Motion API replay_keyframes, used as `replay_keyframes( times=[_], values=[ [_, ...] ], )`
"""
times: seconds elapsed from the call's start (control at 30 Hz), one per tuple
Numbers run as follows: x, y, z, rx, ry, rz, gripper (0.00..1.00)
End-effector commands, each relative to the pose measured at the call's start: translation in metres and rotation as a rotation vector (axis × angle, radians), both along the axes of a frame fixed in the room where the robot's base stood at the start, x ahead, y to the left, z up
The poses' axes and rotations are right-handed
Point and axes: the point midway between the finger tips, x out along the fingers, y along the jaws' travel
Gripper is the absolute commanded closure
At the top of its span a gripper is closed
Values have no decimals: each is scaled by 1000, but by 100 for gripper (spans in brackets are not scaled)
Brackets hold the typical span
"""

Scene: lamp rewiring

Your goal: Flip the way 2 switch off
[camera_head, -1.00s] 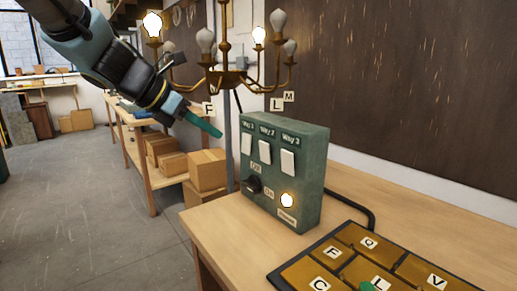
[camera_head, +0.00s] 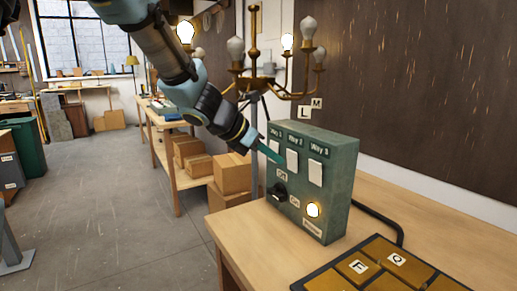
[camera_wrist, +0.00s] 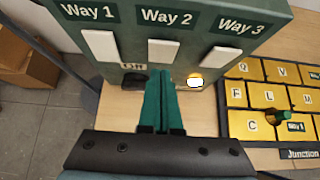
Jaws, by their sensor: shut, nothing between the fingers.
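The green control box (camera_head: 340,195) stands on the workbench with three white rocker switches. The Way 2 switch (camera_head: 292,161) is the middle one, and it also shows in the wrist view (camera_wrist: 164,51). The Way 1 switch (camera_wrist: 100,45) is left of it and the Way 3 switch (camera_wrist: 222,59) right. My gripper (camera_head: 281,158) is shut and empty, its teal fingers pointing at the box. In the wrist view its fingertips (camera_wrist: 167,72) appear just below the Way 2 switch; I cannot tell whether they touch.
A brass chandelier (camera_head: 255,82) behind has two lit bulbs (camera_head: 186,32) (camera_head: 287,41) and several unlit. A tray of lettered tiles (camera_head: 357,266) lies in front.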

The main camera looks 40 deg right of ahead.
Motion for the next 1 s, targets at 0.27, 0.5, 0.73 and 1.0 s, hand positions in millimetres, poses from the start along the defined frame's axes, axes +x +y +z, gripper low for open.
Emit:
replay_keyframes(
  times=[0.27,0.5,0.73,1.0],
  values=[
    [-1,-22,5,0,-1,-1,100],
    [-1,-23,4,0,0,0,100],
    [-1,-32,8,1,-1,-1,100],
    [-2,-30,8,0,-1,-1,100]
  ],
)
